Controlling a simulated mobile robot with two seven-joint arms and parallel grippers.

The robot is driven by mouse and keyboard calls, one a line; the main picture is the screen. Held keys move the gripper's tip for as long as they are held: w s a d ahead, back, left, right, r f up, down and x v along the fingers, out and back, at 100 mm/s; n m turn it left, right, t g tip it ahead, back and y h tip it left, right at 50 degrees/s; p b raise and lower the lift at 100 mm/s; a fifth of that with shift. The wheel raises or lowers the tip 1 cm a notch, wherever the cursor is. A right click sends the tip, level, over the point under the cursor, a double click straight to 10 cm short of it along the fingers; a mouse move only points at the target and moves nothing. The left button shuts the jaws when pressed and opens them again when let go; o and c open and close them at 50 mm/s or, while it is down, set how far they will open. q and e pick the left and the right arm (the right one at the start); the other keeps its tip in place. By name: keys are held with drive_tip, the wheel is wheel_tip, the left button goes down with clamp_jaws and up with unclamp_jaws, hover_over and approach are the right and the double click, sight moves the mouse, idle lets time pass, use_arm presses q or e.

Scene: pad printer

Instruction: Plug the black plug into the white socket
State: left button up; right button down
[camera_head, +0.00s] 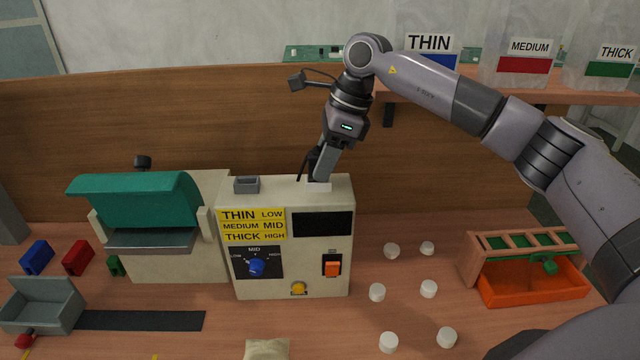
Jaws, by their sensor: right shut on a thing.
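My right gripper (321,168) reaches down from above to the top of the beige pad printer (270,195). It is shut on the black plug (313,161), which is mostly hidden by the fingers. A dark cord hangs beside the plug on the left. The white socket (319,187) sits on the printer's top right, directly under the fingertips. I cannot tell whether the plug is in the socket or just above it. My left gripper is not in view.
The printer's front has a blue knob (257,267), an orange switch (332,267) and a dark display (323,223). A grey block (247,185) stands on its top left. Several white caps (377,292) and an orange tray (530,290) lie to the right. A wooden panel (200,110) stands behind.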

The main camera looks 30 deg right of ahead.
drive_tip(key=shift+f, duration=0.45)
drive_tip(key=c, duration=0.7)
unclamp_jaws()
drive_tip(key=shift+f, duration=0.1)
drive_tip(key=shift+o, duration=0.2)
